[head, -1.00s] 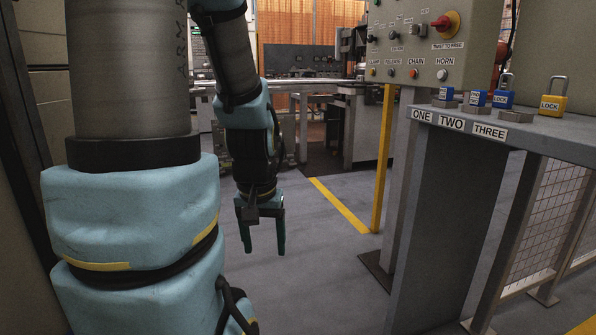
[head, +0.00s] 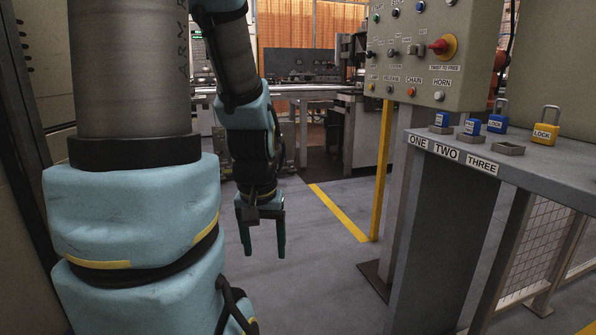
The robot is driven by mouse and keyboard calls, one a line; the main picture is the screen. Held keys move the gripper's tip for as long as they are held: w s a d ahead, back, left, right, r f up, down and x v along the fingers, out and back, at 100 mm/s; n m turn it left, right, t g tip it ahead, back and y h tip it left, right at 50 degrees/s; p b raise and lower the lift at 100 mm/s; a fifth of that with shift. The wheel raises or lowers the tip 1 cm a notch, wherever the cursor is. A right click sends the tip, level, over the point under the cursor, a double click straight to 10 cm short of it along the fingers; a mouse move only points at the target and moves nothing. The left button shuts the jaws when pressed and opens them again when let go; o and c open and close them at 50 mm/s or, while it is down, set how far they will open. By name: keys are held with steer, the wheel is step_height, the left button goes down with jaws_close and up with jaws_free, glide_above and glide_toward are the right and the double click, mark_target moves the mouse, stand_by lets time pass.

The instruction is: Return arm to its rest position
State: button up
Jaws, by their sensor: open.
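My gripper (head: 262,236) hangs at the end of my arm in the middle of the head view. Its two green fingers point down at the floor. They are apart with nothing between them, so it is open and empty. It is in free space, left of the yellow post and away from the control panel and the shelf. My arm's upper links fill the left side of the view, with the forearm bent downward from the top.
A control panel (head: 472,75) with a red knob stands at right. Below it, a shelf (head: 540,160) labelled ONE, TWO, THREE bears several blue padlocks (head: 497,123) and a yellow padlock (head: 545,132). A yellow post (head: 382,170) stands nearby. The floor (head: 310,270) around my gripper is clear.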

step_height(320, 180, up, 27)
steer(key=p, duration=2.4)
steer(key=shift+f, duration=0.2)
